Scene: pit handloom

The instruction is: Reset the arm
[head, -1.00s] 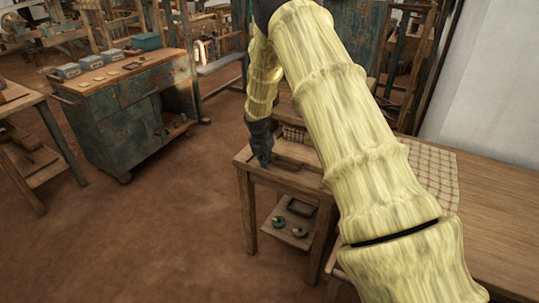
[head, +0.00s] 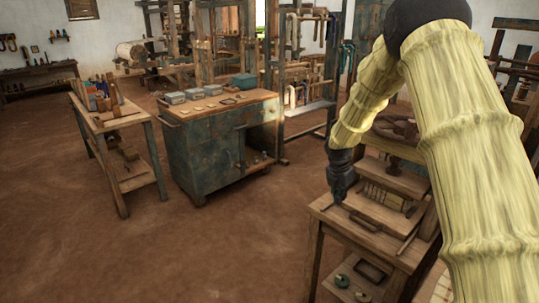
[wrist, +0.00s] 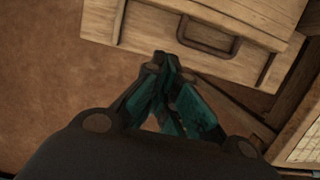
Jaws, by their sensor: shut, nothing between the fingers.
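My arm is wrapped in a pale yellow sleeve and reaches in from the right of the head view. It bends at a dark elbow at the top, and my gripper (head: 342,196) hangs down from its far end. The gripper is at the left edge of a small wooden table (head: 335,231), over or beside its corner. In the wrist view my gripper (wrist: 163,60) has its teal and black fingers together at the tips, with nothing between them. A wooden tabletop with a dark metal handle (wrist: 208,38) lies beyond the fingertips.
A worn blue-green cabinet (head: 205,150) with grey boxes on top stands left of the table. A wooden bench (head: 112,120) stands farther left. Loom frames (head: 300,70) fill the back. The brown floor (head: 180,255) in front is clear. A checked cloth (wrist: 305,140) shows at right.

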